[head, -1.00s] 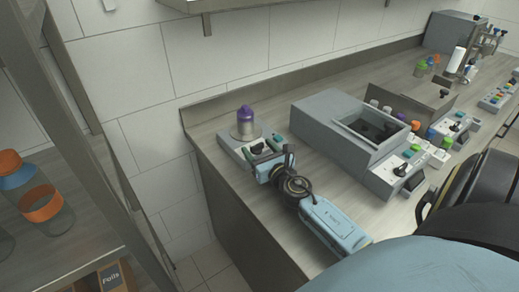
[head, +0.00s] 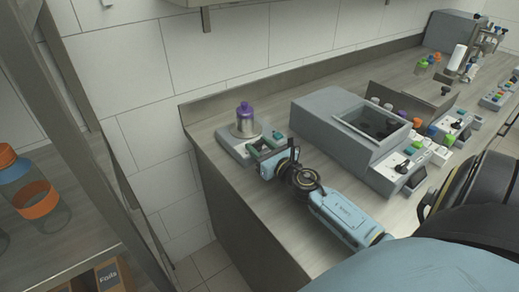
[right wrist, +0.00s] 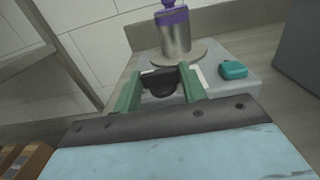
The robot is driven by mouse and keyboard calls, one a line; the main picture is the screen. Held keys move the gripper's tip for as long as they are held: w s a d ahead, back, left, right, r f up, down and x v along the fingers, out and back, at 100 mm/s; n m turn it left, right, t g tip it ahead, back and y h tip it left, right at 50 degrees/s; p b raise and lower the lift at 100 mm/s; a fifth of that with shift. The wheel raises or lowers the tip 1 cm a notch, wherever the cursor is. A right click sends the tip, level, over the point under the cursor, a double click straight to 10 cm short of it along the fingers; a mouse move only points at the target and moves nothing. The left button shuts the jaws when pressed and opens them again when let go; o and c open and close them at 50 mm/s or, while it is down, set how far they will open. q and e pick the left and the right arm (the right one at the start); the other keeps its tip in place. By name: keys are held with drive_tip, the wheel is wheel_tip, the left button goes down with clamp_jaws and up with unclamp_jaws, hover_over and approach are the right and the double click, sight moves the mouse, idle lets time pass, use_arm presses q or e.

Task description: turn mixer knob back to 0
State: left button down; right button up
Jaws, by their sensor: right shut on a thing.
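The mixer (head: 229,143) is a grey base at the near left end of the counter, with a metal cup with a purple lid (head: 245,122) standing upright on its round plate. My right gripper (head: 264,147) is at the front of the mixer. In the right wrist view, the black mixer knob (right wrist: 161,83) sits between the green fingers of the right gripper (right wrist: 160,90), which is shut on it. The knob's dial markings are hidden. A teal button (right wrist: 233,70) is to the right of the knob. My left gripper is not in view.
A large grey machine with an open-topped well (head: 335,112) stands right of the mixer. Control panels with coloured buttons and several bottles line the counter (head: 285,235) beyond it. A shelf at left holds a bottle with an orange cap (head: 22,180).

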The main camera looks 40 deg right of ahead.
drive_tip(key=o, duration=1)
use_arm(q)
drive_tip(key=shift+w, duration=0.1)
